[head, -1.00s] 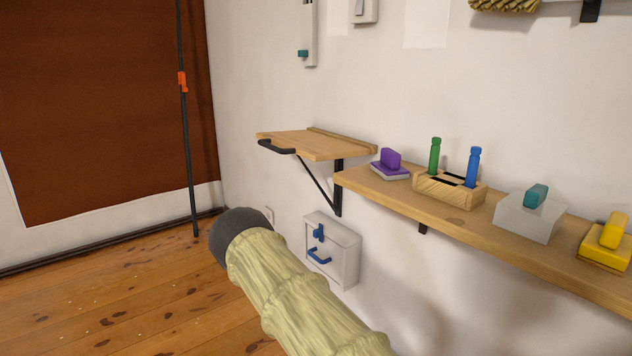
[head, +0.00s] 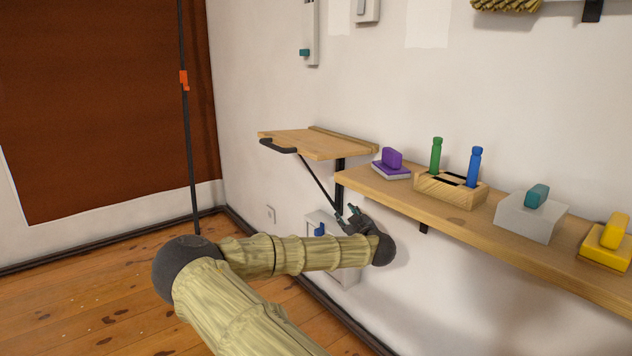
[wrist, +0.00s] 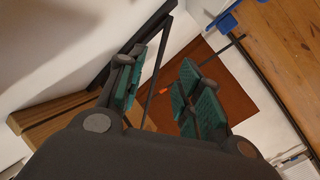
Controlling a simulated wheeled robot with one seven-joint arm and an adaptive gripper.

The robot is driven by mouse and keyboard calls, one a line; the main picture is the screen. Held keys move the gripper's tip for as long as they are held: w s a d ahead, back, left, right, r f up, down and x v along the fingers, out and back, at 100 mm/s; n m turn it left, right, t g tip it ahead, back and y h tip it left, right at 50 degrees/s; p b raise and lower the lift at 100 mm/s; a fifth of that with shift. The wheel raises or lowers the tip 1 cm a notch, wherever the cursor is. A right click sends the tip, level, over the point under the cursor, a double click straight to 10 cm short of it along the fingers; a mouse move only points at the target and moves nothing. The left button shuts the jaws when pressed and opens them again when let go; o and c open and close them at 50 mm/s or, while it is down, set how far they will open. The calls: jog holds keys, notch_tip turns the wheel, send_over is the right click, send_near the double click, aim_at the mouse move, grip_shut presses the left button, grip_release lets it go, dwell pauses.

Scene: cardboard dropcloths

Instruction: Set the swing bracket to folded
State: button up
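The swing bracket is a small wooden shelf (head: 305,142) standing level out from the wall, with a black handle (head: 277,146) on its front edge. A black diagonal brace (head: 318,182) runs from under it down to a black wall upright (head: 339,178). My gripper (head: 346,213) is below the shelf, near the foot of the upright, with its fingers pointing up and left. In the wrist view its green-padded fingers (wrist: 160,95) are apart with nothing between them. The brace and the shelf's wooden underside (wrist: 50,115) show beyond the fingers.
A long wooden shelf (head: 470,222) lies just right, holding a purple block (head: 391,161), a peg holder (head: 450,190), a grey box (head: 530,217) and a yellow block (head: 605,252). A white wall box (head: 345,274) with a blue latch (head: 319,229) is behind my arm. Floor at left is clear.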

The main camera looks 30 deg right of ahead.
jog(key=n+t+y, duration=0.2)
send_near(317, 180)
jog(key=w+b, duration=0.1)
jog(key=w, duration=0.2)
jog(key=w+d+b, duration=0.1)
jog(key=w, duration=0.2)
jog(key=w+b, duration=0.1)
jog(key=w, duration=0.2)
jog(key=shift+w+d+r+b, duration=0.1)
jog(key=shift+w+d+b, duration=0.2)
jog(key=shift+b, duration=0.1)
jog(key=shift+w+d+r, duration=0.1)
jog(key=shift+w, duration=0.5)
grip_shut()
